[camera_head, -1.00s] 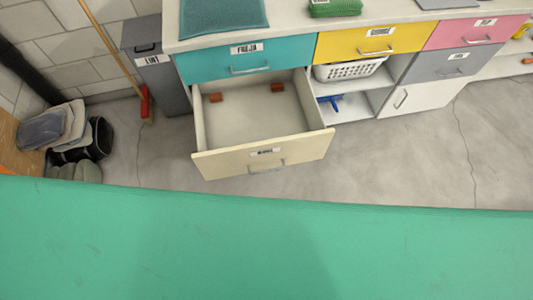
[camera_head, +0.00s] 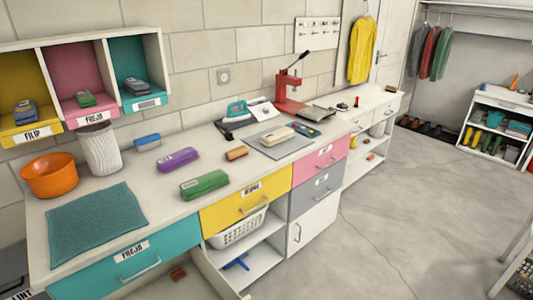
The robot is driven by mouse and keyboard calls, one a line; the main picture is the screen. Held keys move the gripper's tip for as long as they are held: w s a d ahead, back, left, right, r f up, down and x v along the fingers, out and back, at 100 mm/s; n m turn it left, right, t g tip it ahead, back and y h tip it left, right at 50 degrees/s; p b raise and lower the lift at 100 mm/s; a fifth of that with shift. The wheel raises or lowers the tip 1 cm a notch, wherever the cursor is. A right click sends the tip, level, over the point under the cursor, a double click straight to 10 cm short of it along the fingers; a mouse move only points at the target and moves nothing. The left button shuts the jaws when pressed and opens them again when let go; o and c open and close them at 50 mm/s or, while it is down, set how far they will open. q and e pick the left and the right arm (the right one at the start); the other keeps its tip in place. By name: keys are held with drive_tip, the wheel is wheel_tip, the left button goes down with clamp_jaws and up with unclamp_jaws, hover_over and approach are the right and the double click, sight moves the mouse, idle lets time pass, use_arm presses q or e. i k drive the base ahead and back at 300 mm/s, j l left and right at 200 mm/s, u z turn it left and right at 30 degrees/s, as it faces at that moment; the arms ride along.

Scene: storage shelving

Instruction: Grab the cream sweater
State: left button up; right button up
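A cream, soft-looking bundle (camera_head: 277,136) lies on a grey mat (camera_head: 300,150) on the long counter, near the counter's middle. It may be the cream sweater, but it is too small to be sure. A small dark item (camera_head: 306,130) lies just right of it on the mat. Neither of my grippers is in view.
A purple bundle (camera_head: 178,159), a green bundle (camera_head: 204,184), a teal cloth (camera_head: 95,222) and an orange bowl (camera_head: 50,175) are on the counter. An iron (camera_head: 236,112) and a red press (camera_head: 290,100) stand behind the mat. Floor (camera_head: 400,220) on the right is clear.

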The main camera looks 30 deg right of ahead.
sight(270, 139)
drive_tip(key=z, duration=0.45)
drive_tip(key=i+z, duration=0.1)
drive_tip(key=z, duration=0.85)
drive_tip(key=i+z, duration=0.1)
drive_tip(key=z, duration=0.35)
drive_tip(key=i+z, duration=0.1)
drive_tip(key=z, duration=0.8)
drive_tip(key=j+z, duration=0.1)
drive_tip(key=z, duration=0.35)
drive_tip(key=i+j+z, duration=0.1)
drive_tip(key=j+z, duration=0.25)
drive_tip(key=i+j+z, duration=0.1)
drive_tip(key=j+z, duration=0.65)
drive_tip(key=j+u, duration=0.1)
drive_tip(key=j, duration=0.35)
drive_tip(key=i+j+u, duration=0.1)
drive_tip(key=j, duration=0.3)
